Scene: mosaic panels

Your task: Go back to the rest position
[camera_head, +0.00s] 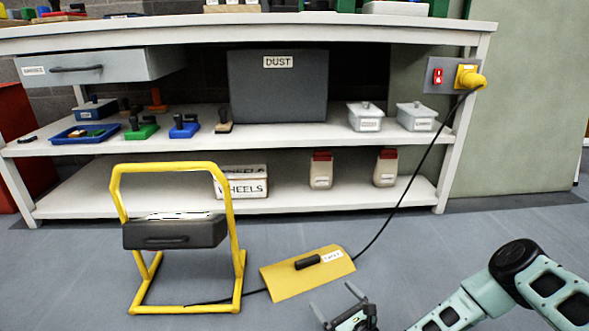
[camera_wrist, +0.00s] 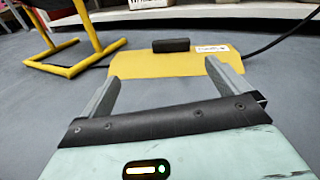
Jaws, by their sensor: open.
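My gripper (camera_head: 337,305) is low at the bottom of the head view, just in front of a yellow floor plate (camera_head: 340,266) with a black handle (camera_head: 308,262). Its two grey fingers are apart with nothing between them; they also show in the wrist view (camera_wrist: 160,98). The yellow plate (camera_wrist: 180,64) lies flat on the floor beyond the fingertips in the wrist view. My arm reaches in from the lower right. The rest position itself is not marked in either view.
A yellow frame (camera_head: 235,235) holding a dark drawer-like box (camera_head: 175,233) stands at left. A black cable (camera_head: 400,195) runs from the plate to a yellow plug (camera_head: 469,78). A white shelf unit (camera_head: 330,137) spans the back. Grey floor is open at centre right.

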